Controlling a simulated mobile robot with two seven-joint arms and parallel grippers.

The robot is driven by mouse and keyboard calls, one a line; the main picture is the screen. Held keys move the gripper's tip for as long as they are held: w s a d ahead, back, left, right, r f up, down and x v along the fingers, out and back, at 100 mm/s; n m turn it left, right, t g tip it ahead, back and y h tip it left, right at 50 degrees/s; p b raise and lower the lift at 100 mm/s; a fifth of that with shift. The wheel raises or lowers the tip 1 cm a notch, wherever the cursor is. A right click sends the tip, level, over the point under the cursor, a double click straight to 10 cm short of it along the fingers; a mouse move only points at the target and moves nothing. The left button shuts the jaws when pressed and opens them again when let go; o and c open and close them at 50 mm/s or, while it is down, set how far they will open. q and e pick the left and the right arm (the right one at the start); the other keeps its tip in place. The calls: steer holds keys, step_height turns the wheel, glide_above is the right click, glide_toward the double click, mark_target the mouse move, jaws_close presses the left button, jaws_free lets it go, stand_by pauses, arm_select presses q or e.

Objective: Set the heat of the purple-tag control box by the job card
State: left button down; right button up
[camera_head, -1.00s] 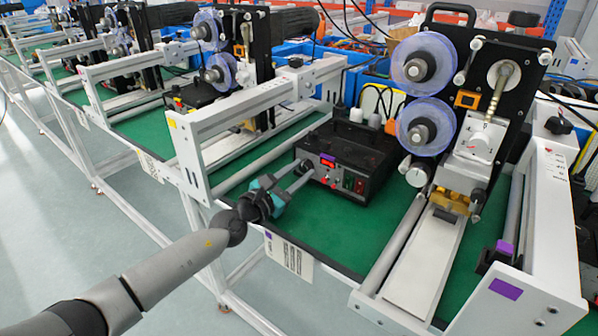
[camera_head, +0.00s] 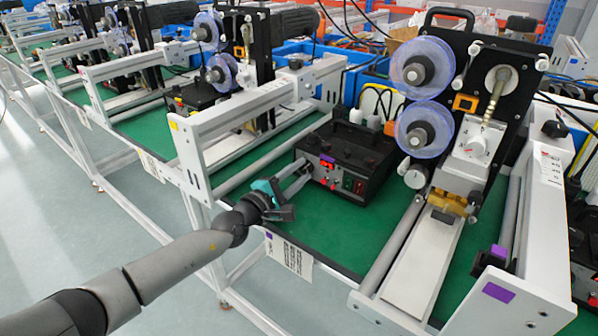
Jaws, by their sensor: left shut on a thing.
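The control box (camera_head: 345,172) is a black unit on the green bench top, with a small purple tag (camera_head: 327,157) on its front panel. My right gripper is not in view.
A machine with two clear purple reels (camera_head: 424,67) stands right of the box. A white frame rail (camera_head: 260,103) runs behind and left of my gripper. A white side cover with a purple label (camera_head: 498,291) stands at the right. Similar stations line the bench to the left.

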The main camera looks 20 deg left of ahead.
arm_select(q)
steer(key=shift+m, duration=0.3)
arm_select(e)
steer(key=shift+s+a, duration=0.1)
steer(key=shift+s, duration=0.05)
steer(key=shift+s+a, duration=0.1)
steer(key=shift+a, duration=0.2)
arm_select(q)
steer(key=c, duration=0.8)
jaws_free()
steer(key=shift+c, duration=0.2)
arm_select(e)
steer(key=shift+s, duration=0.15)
